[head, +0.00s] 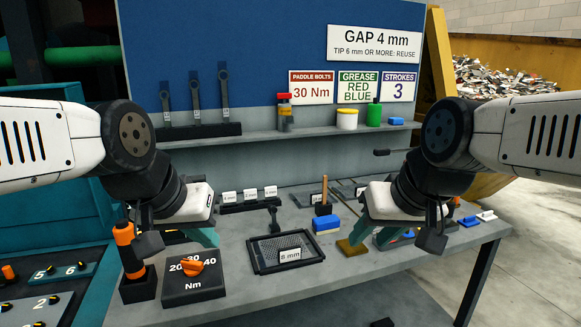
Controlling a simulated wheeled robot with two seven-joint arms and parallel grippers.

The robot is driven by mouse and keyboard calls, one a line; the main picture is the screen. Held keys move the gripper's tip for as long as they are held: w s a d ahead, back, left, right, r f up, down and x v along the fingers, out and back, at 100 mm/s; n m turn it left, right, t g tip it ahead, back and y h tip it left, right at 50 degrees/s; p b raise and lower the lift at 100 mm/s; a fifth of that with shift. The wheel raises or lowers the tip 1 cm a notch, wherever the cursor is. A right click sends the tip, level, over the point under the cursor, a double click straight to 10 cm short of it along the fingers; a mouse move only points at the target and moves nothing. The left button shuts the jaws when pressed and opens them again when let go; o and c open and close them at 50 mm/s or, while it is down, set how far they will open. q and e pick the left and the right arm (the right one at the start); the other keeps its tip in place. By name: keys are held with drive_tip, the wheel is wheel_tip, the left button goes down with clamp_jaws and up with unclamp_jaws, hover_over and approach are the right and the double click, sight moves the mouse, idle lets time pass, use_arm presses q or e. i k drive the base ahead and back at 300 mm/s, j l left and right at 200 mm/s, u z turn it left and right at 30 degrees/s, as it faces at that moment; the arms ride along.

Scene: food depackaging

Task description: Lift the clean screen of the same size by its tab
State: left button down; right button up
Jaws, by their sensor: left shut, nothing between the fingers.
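A black-framed mesh screen (262,268) lies flat on the bench, front middle, with a white "8 mm" tag (289,255) on it. A small dark upright piece (274,218) stands at its back edge; I cannot tell whether it is a tab. Other flat framed panels (346,192) lie farther back, partly hidden by my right arm; their sizes are not readable. My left gripper (205,237) is shut and empty, above the bench left of the screen. My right gripper (358,231) hangs right of the screen; its fingers overlap and their opening is unclear.
A torque dial box (193,283) and an orange-handled tool (129,250) stand at the left front. A rack of small white cards (250,195) is behind the screen. A blue block (326,224) and a wooden-handled tool (324,198) stand right of it. The front right bench is clear.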

sight(350, 191)
drive_tip(key=z, duration=0.55)
drive_tip(key=i+l+u, duration=0.1)
drive_tip(key=i+l, duration=0.2)
drive_tip(key=i+l+u, duration=0.1)
drive_tip(key=i+l, duration=0.15)
drive_tip(key=l, duration=0.2)
drive_tip(key=i+l+u, duration=0.1)
drive_tip(key=i+l, duration=0.15)
drive_tip(key=l, duration=0.15)
drive_tip(key=i+l+u, duration=0.1)
drive_tip(key=i+l, duration=0.15)
drive_tip(key=l, duration=0.15)
